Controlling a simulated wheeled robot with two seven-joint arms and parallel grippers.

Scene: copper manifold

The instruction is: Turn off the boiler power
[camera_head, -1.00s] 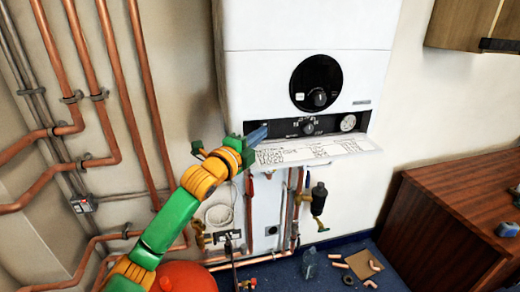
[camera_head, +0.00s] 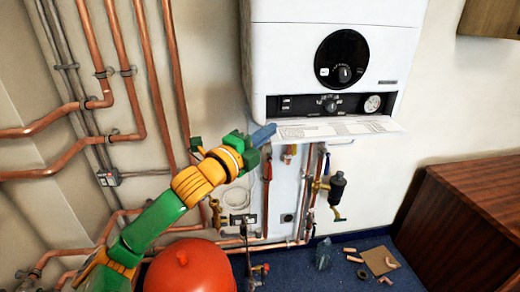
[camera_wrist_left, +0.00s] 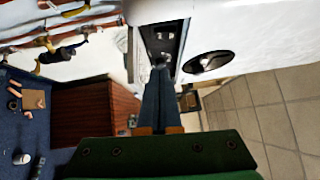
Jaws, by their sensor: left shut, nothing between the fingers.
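The white boiler (camera_head: 300,45) hangs on the wall, with a round black dial (camera_head: 342,60) on its front. Below the dial is a dark control strip (camera_head: 310,105) with a small switch (camera_head: 286,103) at its left end, a knob (camera_head: 331,105) in the middle and a round gauge (camera_head: 372,103) at right. I cannot read the switch's position. My left gripper (camera_head: 265,132) is shut and empty, just below and left of the strip's left end, apart from the switch. In the left wrist view its blue-grey fingers (camera_wrist_left: 160,75) point toward the dark strip (camera_wrist_left: 163,38).
A printed flap (camera_head: 345,128) sticks out under the strip. Copper pipes (camera_head: 152,90) run up the wall at left. A red rounded vessel (camera_head: 190,268) stands below my arm. A black valve (camera_head: 337,187) hangs below the boiler. A wooden cabinet (camera_head: 465,220) stands at right.

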